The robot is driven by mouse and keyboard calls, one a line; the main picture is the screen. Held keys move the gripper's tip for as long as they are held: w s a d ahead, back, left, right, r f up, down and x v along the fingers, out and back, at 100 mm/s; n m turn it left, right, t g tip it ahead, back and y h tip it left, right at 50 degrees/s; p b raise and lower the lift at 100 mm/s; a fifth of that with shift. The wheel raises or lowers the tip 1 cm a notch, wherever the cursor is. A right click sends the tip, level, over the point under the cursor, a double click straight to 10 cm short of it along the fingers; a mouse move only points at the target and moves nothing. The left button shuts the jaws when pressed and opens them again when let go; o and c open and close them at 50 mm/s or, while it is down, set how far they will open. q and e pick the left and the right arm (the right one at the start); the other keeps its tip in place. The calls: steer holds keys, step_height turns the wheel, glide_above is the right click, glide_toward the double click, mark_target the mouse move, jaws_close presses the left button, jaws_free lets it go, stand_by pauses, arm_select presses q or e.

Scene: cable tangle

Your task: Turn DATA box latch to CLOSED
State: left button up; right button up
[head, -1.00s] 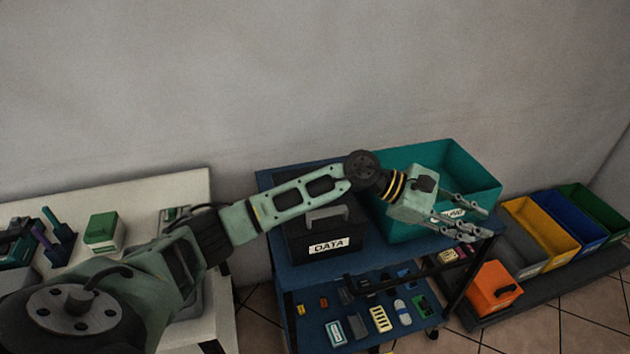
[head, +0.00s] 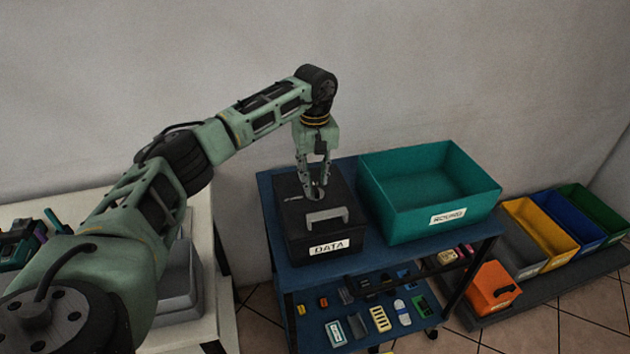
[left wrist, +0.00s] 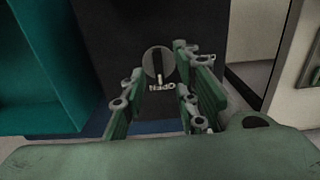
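The black DATA box (head: 345,212) stands on the blue cart with its lid shut; a grey handle (head: 327,217) is on top. My left gripper (head: 314,192) points down at the back part of the lid, with its fingertips close to it. In the left wrist view, the round grey latch (left wrist: 158,63) shows on the dark lid, its bar pointing at the upside-down word OPEN. The left gripper (left wrist: 163,75) is open, its fingers spread to either side of the latch; I cannot tell whether they touch it. My right gripper is not in view.
A teal bin (head: 428,195) stands just right of the box on the blue cart (head: 377,256). Small parts lie on the cart's lower shelf. An orange box (head: 494,288) and several coloured bins are at right. A white table (head: 222,318) is at left.

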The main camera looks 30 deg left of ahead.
mark_target(315, 190)
arm_select(q)
steer(key=shift+d+f, duration=0.1)
steer(key=shift+f, duration=1.1)
jaws_close()
